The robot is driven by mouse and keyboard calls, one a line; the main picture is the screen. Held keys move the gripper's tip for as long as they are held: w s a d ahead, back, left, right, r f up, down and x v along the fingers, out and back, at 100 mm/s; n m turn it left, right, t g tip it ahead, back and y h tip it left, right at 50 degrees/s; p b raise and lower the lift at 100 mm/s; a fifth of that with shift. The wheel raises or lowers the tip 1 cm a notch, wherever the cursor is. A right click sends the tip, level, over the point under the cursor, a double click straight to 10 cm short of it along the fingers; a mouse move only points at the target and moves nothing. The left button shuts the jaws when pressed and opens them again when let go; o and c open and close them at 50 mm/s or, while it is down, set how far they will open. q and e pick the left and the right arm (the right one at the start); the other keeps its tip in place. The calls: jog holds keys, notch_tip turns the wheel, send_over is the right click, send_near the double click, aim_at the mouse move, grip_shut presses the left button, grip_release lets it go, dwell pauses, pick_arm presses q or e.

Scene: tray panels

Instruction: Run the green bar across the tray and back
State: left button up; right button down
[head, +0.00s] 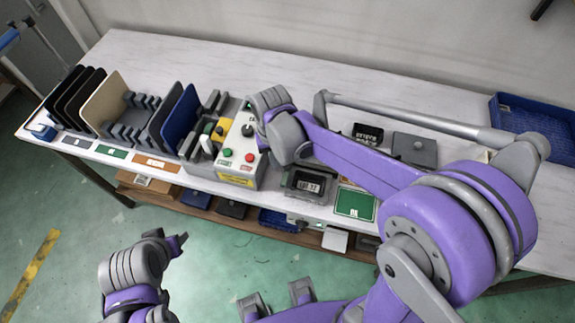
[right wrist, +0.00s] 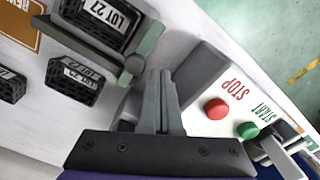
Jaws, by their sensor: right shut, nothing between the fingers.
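A grey-green bar (right wrist: 151,42) with a round knob shows in the right wrist view, beside a black LOT 27 carton. In the head view I cannot make it out for certain near my right arm. My right gripper (right wrist: 160,76) is shut and empty, its fingertips just right of the knob in the picture; I cannot tell whether they touch anything. In the head view its hand (head: 269,110) is over the far right part of the control box, its fingertips hidden. My left gripper (head: 179,241) is low in front of the table; its finger gap is not clear. The tray's outline is unclear.
The control box (right wrist: 198,82) has a red STOP button (right wrist: 217,108) and a green START button (right wrist: 247,130). Upright panels (head: 108,101) stand in racks at the table's left. A blue crate (head: 535,121) is at the right. The table's back strip is clear.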

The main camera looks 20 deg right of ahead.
dwell(0.6)
jog(key=shift+s+d, duration=1.2)
jog(key=shift+d, duration=0.6)
jog(key=shift+s+d, duration=1.2)
jog(key=shift+d, duration=0.55)
jog(key=shift+s+d, duration=1.2)
jog(key=shift+d, duration=0.6)
jog(key=shift+w+a, duration=0.25)
jog(key=shift+a, duration=0.1)
pick_arm(q)
notch_tip(320, 180, up, 6)
jog(key=w+p, duration=0.2)
jog(key=p, duration=0.2)
jog(key=shift+w, duration=0.2)
pick_arm(e)
notch_tip(320, 180, up, 7)
pick_arm(q)
jog(key=shift+s+f, duration=0.1)
